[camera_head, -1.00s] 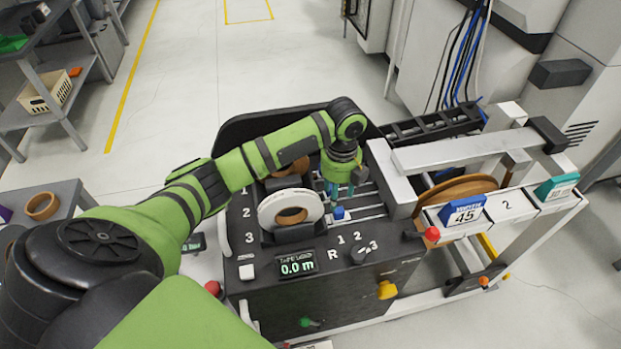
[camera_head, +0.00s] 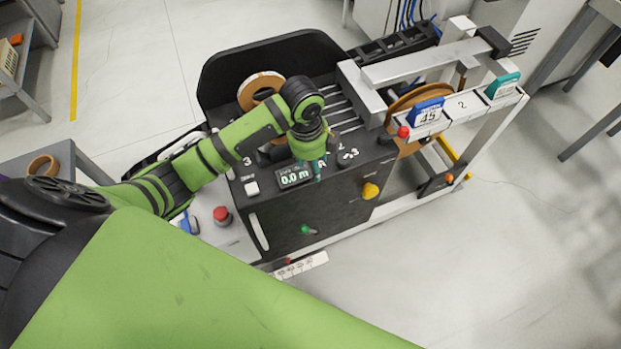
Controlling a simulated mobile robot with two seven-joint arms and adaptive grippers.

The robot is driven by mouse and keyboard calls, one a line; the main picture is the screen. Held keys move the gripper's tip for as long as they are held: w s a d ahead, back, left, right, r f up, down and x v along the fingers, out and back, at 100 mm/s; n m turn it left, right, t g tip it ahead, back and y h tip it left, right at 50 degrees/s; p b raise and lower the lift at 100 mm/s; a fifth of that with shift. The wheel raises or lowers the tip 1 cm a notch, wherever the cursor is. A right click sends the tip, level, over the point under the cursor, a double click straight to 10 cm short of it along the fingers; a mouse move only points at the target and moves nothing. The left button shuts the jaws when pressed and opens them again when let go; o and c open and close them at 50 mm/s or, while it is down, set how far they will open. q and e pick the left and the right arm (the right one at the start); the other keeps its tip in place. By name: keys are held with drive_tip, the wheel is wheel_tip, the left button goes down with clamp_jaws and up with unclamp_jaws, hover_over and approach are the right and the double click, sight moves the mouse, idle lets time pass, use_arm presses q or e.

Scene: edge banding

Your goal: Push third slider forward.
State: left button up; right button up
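The edge banding machine (camera_head: 330,205) has a black top with several parallel slider slots (camera_head: 343,105) in its middle. The front slot, where a blue slider would show, is covered by my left arm, so I cannot see the third slider. My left gripper (camera_head: 317,172) points down over the front of the top, between the display and the selector knob. Its fingers are small and partly hidden, so I cannot tell whether they are open. My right gripper is out of view.
The display (camera_head: 294,176) reads 0.0 m. A selector knob (camera_head: 346,158), yellow knob (camera_head: 370,190), red-knobbed lever (camera_head: 402,132) and red button (camera_head: 222,215) are nearby. A metal guide (camera_head: 362,95) borders the slots on the right.

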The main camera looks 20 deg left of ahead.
use_arm(q)
drive_tip(key=shift+s+d+f+n, duration=0.3)
drive_tip(key=shift+s+d+n, duration=0.2)
drive_tip(key=shift+s, duration=0.25)
drive_tip(key=shift+s+d+f+n, duration=0.25)
drive_tip(key=shift+s+d+n, duration=0.2)
drive_tip(key=shift+s, duration=0.25)
